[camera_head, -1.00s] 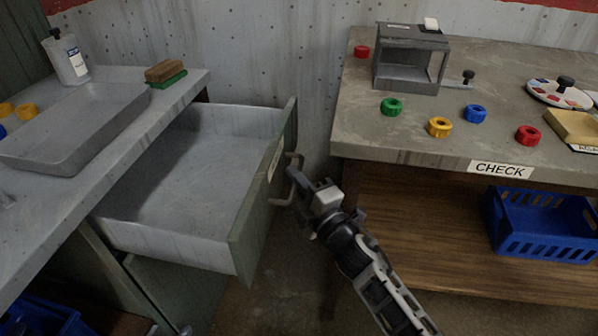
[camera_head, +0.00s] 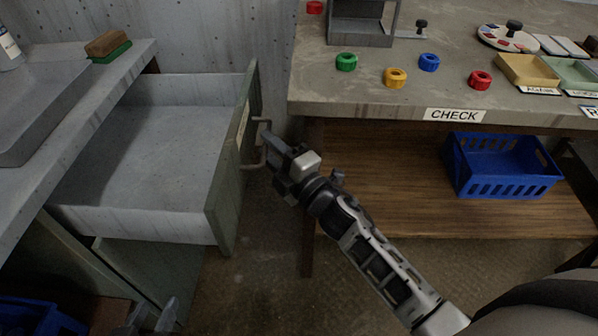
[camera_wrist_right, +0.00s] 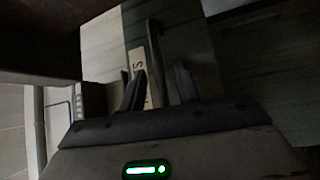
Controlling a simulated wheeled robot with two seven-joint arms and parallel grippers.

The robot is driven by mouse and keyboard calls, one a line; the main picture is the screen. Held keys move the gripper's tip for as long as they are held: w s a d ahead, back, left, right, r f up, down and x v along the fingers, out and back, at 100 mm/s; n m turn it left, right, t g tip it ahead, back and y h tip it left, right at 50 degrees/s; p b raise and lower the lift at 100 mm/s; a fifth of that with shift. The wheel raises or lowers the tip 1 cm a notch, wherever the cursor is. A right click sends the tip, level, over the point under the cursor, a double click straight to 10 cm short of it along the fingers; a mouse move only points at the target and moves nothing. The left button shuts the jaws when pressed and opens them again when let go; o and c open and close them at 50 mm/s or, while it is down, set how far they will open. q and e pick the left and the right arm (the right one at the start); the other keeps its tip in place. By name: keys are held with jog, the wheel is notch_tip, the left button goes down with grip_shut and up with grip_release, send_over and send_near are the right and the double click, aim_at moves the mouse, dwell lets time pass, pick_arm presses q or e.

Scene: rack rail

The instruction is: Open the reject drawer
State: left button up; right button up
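The drawer (camera_head: 140,222) stands pulled well out from under the left bench, and its inside looks empty. Its green front (camera_head: 232,165) carries a grey bar handle (camera_head: 265,122) and a pale label, also seen in the right wrist view (camera_wrist_right: 137,62). My right gripper (camera_head: 272,150) is at the handle, on the outer side of the drawer front. In the right wrist view its fingers (camera_wrist_right: 160,88) are apart, with the handle bar (camera_wrist_right: 153,50) in line with the gap; contact cannot be told. My left gripper (camera_head: 150,318) shows partly at the bottom edge, fingers apart and empty.
The CHECK table (camera_head: 400,95) stands to the right, with coloured rings, a grey box frame (camera_head: 360,30) and trays on top. A blue crate (camera_head: 500,165) sits on its lower shelf. Floor shows between bench and table.

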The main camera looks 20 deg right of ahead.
jog(key=v, duration=1.4)
jog(key=shift+s, duration=0.3)
pick_arm(q)
jog(key=shift+f, duration=0.25)
pick_arm(e)
jog(key=shift+r, duration=0.1)
